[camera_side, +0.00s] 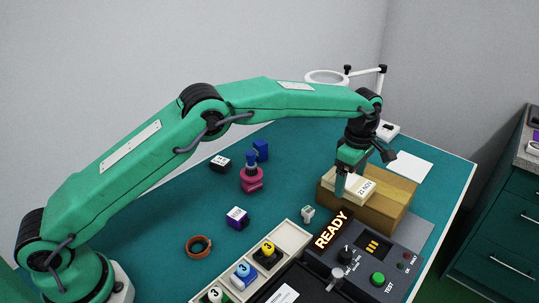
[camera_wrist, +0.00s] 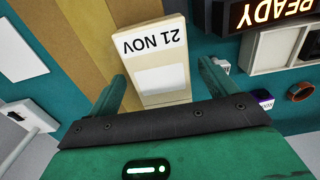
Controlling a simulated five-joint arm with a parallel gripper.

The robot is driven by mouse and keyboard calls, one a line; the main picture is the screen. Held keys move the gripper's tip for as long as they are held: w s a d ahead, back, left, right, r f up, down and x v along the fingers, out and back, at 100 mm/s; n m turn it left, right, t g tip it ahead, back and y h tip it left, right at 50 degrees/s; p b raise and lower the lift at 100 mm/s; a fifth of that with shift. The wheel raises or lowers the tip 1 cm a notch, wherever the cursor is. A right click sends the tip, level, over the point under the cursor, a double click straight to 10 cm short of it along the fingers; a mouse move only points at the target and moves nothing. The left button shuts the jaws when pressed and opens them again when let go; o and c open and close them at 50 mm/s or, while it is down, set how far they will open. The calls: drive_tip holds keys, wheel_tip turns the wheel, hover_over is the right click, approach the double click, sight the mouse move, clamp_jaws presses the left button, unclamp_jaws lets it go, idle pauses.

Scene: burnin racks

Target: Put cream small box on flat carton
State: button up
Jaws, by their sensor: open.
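The cream small box (camera_side: 357,186), with a "21 NOV" label, lies on top of the brown flat carton (camera_side: 391,212), toward its left side. In the wrist view the cream box (camera_wrist: 162,62) lies between my fingers, with the carton's tan and brown top (camera_wrist: 88,38) beside it. My gripper (camera_side: 349,177) points down over the carton. Its open fingers (camera_wrist: 165,82) stand on either side of the box, with a small gap visible at the left finger. Contact at the right finger is hard to tell.
A control panel with a READY sign (camera_side: 332,230) stands in front of the carton. A compartment tray (camera_side: 292,240) with numbered blocks is left of it. A purple block (camera_side: 237,217), an orange ring (camera_side: 199,247) and a pink object (camera_side: 251,178) stand on the teal table. White paper (camera_side: 411,166) lies behind.

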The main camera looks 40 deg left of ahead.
sight(350, 181)
wheel_tip(350, 181, up, 11)
drive_tip(key=shift+r, duration=0.2)
idle(0.5)
idle(0.5)
drive_tip(key=s+a+r+m+t, duration=0.3)
drive_tip(key=s+a+r+m, duration=0.6)
drive_tip(key=s+a+r, duration=0.5)
drive_tip(key=s+a+f+m+t, duration=0.1)
drive_tip(key=s+a+f+m, duration=0.2)
drive_tip(key=s, duration=0.4)
drive_tip(key=s+a+f+m, duration=0.3)
drive_tip(key=s, duration=0.5)
drive_tip(key=s+a+f+m+t, duration=0.1)
drive_tip(key=s+a+f+m, duration=0.2)
drive_tip(key=s, duration=0.4)
drive_tip(key=shift+s+a+f+t, duration=0.3)
drive_tip(key=shift+f, duration=0.3)
